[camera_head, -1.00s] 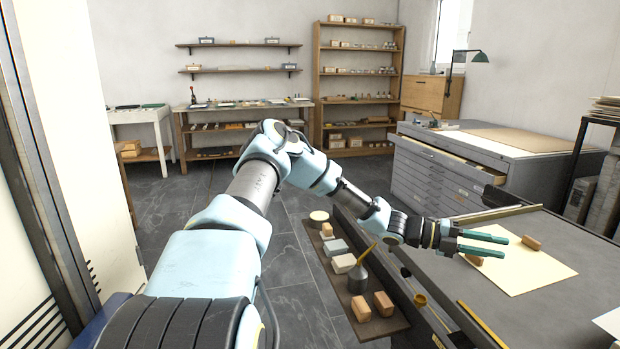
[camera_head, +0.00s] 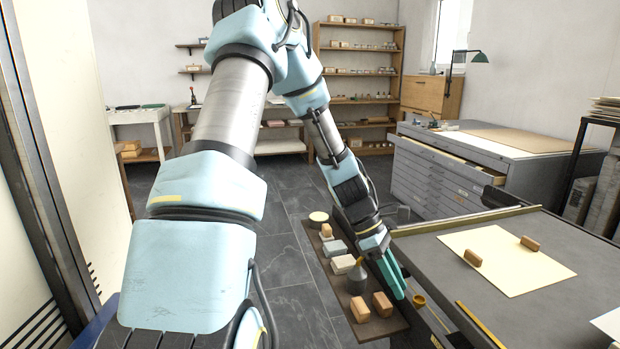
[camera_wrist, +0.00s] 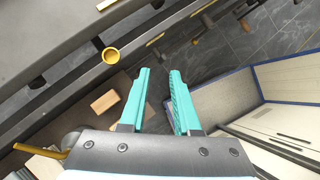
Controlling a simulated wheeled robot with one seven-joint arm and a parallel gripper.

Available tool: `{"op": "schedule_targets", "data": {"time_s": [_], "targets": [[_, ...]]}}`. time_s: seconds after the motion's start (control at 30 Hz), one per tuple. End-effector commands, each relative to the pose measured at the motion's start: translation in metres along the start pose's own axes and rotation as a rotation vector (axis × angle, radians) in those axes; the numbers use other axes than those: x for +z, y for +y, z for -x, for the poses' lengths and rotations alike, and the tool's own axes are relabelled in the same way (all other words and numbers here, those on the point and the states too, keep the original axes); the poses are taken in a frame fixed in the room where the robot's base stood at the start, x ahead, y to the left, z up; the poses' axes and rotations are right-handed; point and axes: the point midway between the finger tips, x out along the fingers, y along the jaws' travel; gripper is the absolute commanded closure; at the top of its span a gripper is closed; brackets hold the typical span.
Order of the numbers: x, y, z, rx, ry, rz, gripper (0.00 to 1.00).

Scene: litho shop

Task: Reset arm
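My gripper (camera_head: 399,287) has teal fingers and hangs pointing down at the near-left edge of the grey press table, beside the narrow side shelf. In the wrist view its two fingers (camera_wrist: 158,100) are apart with nothing between them, so it is open and empty. My arm is raised high at the elbow and reaches down to the right across the head view.
A cream sheet (camera_head: 505,285) with two brown blocks (camera_head: 473,257) (camera_head: 530,243) lies on the table (camera_head: 430,243). The side shelf (camera_head: 338,292) holds several blocks and a grey can (camera_head: 357,281). A yellow cup (camera_wrist: 111,56) sits at the table's edge. Floor left of the shelf is clear.

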Motion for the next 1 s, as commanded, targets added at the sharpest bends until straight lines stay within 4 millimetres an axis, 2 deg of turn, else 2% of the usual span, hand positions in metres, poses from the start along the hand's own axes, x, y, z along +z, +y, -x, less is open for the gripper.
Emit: {"op": "schedule_targets", "data": {"time_s": [0.03,0.2,0.4,0.5,0.7,1.0], "targets": [[-0.018,-0.012,0.02,0.018,0.084,-0.119,0.69],[-0.071,-0.054,0.083,0.012,0.339,-0.526,0.69],[-0.111,-0.109,0.148,-0.072,0.578,-0.935,0.69],[-0.121,-0.13,0.168,-0.12,0.651,-1.079,0.69],[-0.129,-0.15,0.183,-0.174,0.712,-1.215,0.69],[-0.13,-0.151,0.184,-0.178,0.715,-1.225,0.69]]}}
